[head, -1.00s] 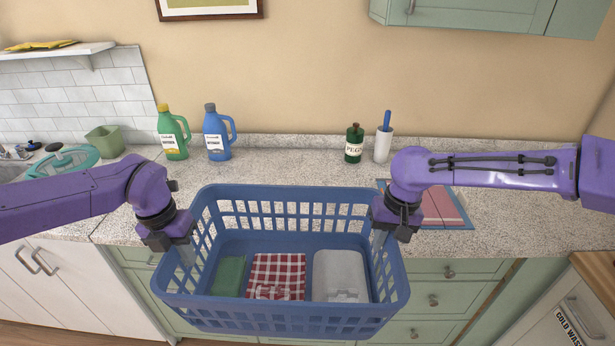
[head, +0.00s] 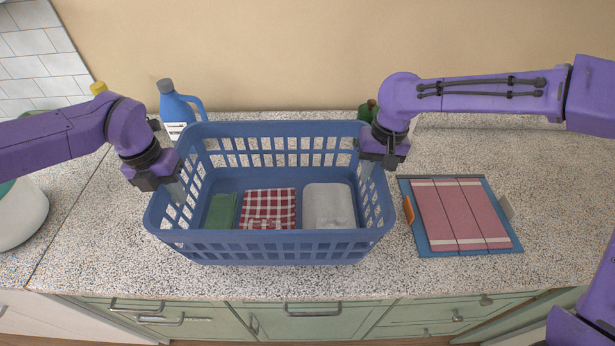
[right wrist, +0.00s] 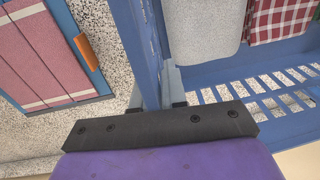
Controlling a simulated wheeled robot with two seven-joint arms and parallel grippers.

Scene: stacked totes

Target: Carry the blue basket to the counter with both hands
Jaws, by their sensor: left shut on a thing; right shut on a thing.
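The blue basket (head: 270,247) is over the speckled counter (head: 110,255) in the head view, upright, with its whole outline above the counter top. I cannot tell whether its bottom touches the counter. Inside lie a green folded cloth (head: 222,211), a red checked cloth (head: 268,209) and a white folded item (head: 329,206). My left gripper (head: 176,190) is shut on the basket's left rim. My right gripper (head: 367,170) is shut on its right rim. In the right wrist view the fingers (right wrist: 155,88) straddle the blue basket wall (right wrist: 138,40).
A blue tray (head: 422,242) with a pink striped folded cloth (head: 460,215) lies just right of the basket. A blue jug (head: 177,105) and a green bottle (head: 368,110) stand behind it. A white rounded container (head: 20,215) is at the left. The counter's front edge is close.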

